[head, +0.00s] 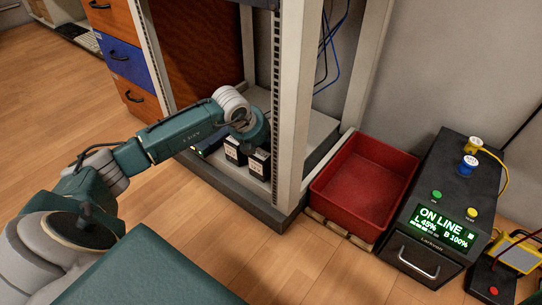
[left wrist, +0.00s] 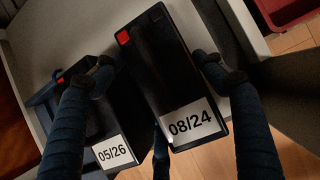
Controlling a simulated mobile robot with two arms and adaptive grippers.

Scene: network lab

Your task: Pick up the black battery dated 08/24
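Two black batteries stand side by side on the low shelf of the rack. In the left wrist view, the battery labelled 08/24 (left wrist: 160,75) has a red terminal and a white label. In the head view it appears to be the right one (head: 259,164), though its date is too small to read. The battery labelled 05/26 (left wrist: 105,130) stands to its left; it also shows in the head view (head: 234,151). My left gripper (left wrist: 153,62) is open, its fingers on either side of the 08/24 battery; firm contact is not visible. My right gripper is not in view.
The rack's upright post (head: 292,100) stands just right of the batteries. A black power unit (head: 440,205) reads ON LINE. A drawer cabinet (head: 122,58) stands at the left. The floor in front is clear.

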